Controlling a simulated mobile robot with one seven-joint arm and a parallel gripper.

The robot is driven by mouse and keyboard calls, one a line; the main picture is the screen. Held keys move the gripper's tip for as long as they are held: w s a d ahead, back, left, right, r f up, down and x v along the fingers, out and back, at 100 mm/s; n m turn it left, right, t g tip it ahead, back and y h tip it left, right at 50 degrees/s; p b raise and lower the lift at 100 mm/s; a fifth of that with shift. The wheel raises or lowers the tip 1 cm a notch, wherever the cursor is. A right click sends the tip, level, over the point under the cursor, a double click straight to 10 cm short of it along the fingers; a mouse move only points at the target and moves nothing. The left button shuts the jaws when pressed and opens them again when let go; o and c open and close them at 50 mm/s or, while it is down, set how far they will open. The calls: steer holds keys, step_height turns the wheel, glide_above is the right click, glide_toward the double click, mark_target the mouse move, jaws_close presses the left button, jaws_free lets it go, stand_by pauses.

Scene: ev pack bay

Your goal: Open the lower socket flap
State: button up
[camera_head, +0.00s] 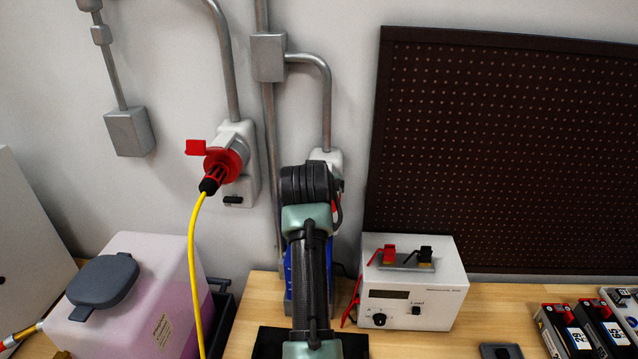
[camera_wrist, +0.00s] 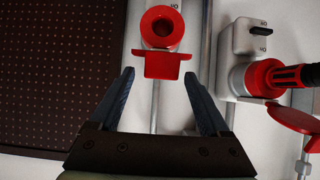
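The lower socket has a pale housing (camera_head: 330,157), mostly hidden behind my arm in the head view. In the wrist view, which looks upside down, its round red socket mouth (camera_wrist: 160,27) shows with a dark recess in the middle. The red flap (camera_wrist: 162,65) stands out from the edge of the mouth and appears swung clear of the recess. My gripper (camera_wrist: 158,76) is open, one finger on each side of the flap, with visible gaps and nothing held. Contact with the flap is not visible. The fingers are hidden in the head view.
A conduit (camera_head: 326,105) runs down to the lower socket. A white power supply (camera_head: 412,285) stands on the bench right of my arm; a pegboard (camera_head: 500,150) is behind.

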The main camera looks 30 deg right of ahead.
steer(key=shift+s+a, duration=0.1)
steer(key=shift+a, duration=0.05)
steer(key=b+v, duration=0.5)
steer(key=v, duration=0.8)
